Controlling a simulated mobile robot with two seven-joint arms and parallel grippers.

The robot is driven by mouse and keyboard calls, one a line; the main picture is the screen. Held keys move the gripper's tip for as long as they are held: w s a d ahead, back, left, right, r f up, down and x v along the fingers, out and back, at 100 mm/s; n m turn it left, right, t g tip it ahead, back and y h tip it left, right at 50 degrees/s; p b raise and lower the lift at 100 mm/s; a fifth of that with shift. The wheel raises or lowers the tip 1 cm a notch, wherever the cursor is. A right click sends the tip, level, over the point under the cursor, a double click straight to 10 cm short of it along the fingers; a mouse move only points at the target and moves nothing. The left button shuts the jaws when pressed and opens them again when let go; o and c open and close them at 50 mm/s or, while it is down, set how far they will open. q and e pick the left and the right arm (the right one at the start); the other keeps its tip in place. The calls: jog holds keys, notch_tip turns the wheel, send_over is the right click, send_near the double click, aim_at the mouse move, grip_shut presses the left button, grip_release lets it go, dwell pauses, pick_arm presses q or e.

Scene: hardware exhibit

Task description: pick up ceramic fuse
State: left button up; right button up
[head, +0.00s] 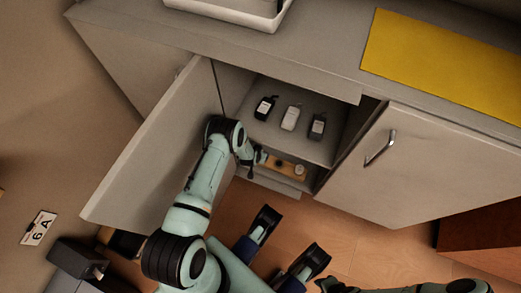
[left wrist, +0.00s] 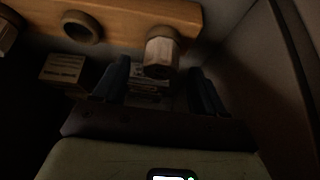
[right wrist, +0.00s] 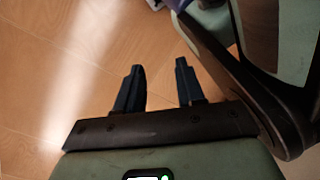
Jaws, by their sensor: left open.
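A pale faceted cylinder, seemingly the ceramic fuse (left wrist: 162,50), sits in a wooden rack (left wrist: 130,14) inside the cabinet. In the head view it seems to be the pale round piece (head: 299,169) at the right end of the rack (head: 287,164). My left gripper (left wrist: 160,68) is open, with its two fingers on either side of the pale piece's lower end; contact cannot be told. In the head view my left gripper (head: 260,157) reaches into the lower cabinet space. My right gripper (right wrist: 160,65) is open and empty above the wooden floor.
The left cabinet door (head: 155,150) stands open beside my left arm. Several small bottle-like items, one pale (head: 291,118), stand on the shelf (head: 277,137) above. The right door (head: 400,165) has a metal handle. A small labelled box (left wrist: 62,69) lies below the rack.

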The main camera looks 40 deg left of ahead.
pick_arm(q)
jog(key=shift+b+x, duration=0.4)
jog(key=shift+x, duration=0.75)
jog(key=c, duration=1.1)
jog(key=shift+o, duration=0.2)
pick_arm(e)
jog(key=shift+s+d+f+g, duration=0.1)
jog(key=shift+s+f+g, duration=0.15)
jog(key=shift+s, duration=0.3)
jog(key=shift+s+f+g, duration=0.15)
jog(key=shift+s+f, duration=0.1)
jog(key=shift+s, duration=0.3)
pick_arm(q)
jog(key=shift+r, duration=0.15)
